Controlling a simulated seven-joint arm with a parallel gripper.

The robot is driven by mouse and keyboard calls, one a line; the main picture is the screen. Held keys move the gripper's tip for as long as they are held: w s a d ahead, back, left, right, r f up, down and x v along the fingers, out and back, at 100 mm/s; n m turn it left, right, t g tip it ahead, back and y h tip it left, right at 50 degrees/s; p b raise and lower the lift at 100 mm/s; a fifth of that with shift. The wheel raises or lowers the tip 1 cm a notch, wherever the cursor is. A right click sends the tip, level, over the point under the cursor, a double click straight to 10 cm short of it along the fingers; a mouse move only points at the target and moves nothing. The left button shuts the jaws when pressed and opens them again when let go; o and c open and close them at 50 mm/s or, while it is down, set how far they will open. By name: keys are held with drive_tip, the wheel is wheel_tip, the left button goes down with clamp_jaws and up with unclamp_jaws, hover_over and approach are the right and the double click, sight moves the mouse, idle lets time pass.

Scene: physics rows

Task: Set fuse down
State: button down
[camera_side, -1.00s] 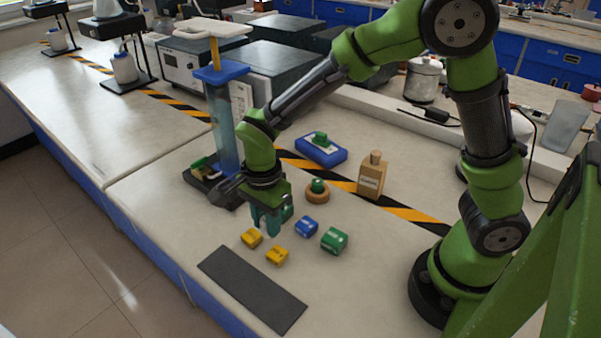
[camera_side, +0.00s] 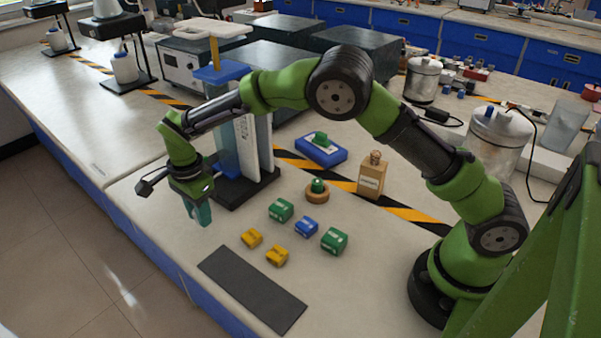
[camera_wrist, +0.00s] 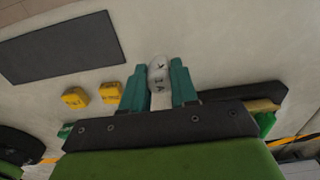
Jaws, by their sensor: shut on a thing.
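My gripper (camera_side: 198,214) is over the bench at the left, in front of the dark base of the blue column. In the wrist view my gripper (camera_wrist: 158,88) has its teal fingers closed on a whitish rounded piece with dark letters, which I take to be the fuse (camera_wrist: 160,74). The fuse sits between the fingertips over pale bench top. In the side view the fuse is hidden by the fingers, and I cannot tell its height above the bench.
A dark flat mat (camera_side: 252,289) lies near the front edge. Yellow blocks (camera_side: 252,238), green blocks (camera_side: 334,241) and a blue block (camera_side: 306,227) stand right of my gripper. The blue column (camera_side: 226,120) stands behind.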

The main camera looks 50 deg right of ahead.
drive_tip(key=shift+f, duration=1.4)
drive_tip(key=c, duration=0.9)
unclamp_jaws()
drive_tip(key=shift+f, duration=0.15)
drive_tip(key=shift+o, duration=0.2)
